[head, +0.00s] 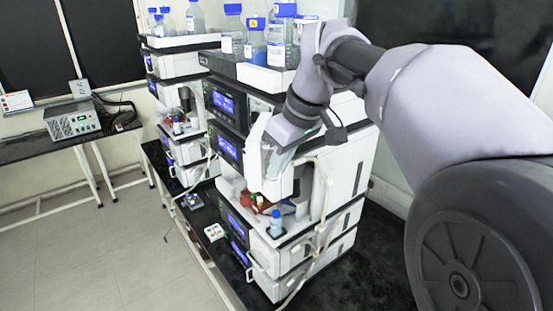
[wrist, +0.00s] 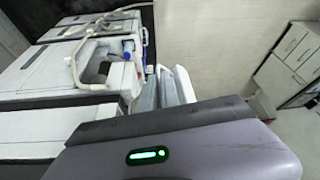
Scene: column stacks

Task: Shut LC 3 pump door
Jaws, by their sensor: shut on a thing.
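The LC 3 stack (head: 234,70) stands in the middle of the head view, with its label near the top. Its pump door (head: 253,160) looks like a white panel standing out from the front, partly hidden by my gripper. My gripper (head: 276,160) points down at this panel and is shut on it. The exact grip is hard to make out. In the wrist view, pale upright pieces (wrist: 172,87) show just beyond my gripper's housing; I cannot tell door from fingers there.
Bottles (head: 256,42) stand on top of the stack. An open bay below holds a blue-capped vial (head: 276,224), with tubing hanging in front. A second stack (head: 178,100) stands to the left. The floor (head: 90,245) at left is clear.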

